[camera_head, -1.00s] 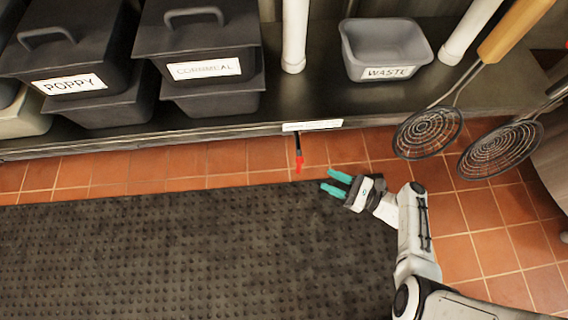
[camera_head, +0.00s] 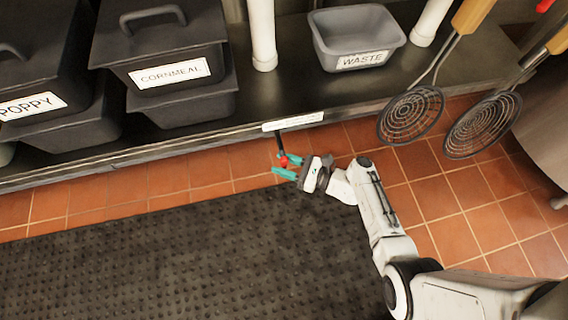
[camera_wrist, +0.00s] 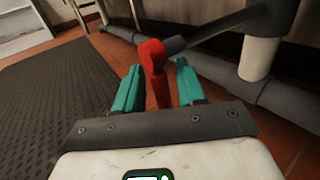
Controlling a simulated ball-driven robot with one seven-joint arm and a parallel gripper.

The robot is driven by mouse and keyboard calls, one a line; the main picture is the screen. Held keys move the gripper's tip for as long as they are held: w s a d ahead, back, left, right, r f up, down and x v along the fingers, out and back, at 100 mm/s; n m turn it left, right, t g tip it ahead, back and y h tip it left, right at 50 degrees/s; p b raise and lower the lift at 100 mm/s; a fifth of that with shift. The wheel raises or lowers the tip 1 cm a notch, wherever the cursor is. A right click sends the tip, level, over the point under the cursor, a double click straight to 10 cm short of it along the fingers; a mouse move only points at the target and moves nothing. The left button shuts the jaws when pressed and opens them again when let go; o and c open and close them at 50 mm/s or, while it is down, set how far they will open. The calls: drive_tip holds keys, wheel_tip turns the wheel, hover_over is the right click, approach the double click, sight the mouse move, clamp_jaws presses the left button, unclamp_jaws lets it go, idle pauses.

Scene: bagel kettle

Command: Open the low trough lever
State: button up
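The trough lever is a dark rod with a red end (camera_head: 284,160), hanging below the shelf edge under a small white label (camera_head: 293,122). In the wrist view its red handle (camera_wrist: 155,72) hangs down from a dark bar (camera_wrist: 215,28). My gripper (camera_head: 281,164) has teal fingers and is open around the red handle. In the wrist view the handle stands between the two fingers (camera_wrist: 158,88), with a gap visible on each side. The handle's lower tip is hidden behind the gripper body.
Above the lever is a dark shelf (camera_head: 290,85) with a cornmeal bin (camera_head: 165,50), a poppy bin (camera_head: 35,60) and a grey waste tub (camera_head: 357,35). Two wire skimmers (camera_head: 410,115) hang at right. A black mat (camera_head: 190,260) covers the floor in front.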

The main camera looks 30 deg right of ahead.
drive_tip(key=shift+c, duration=0.2)
clamp_jaws()
idle(0.4)
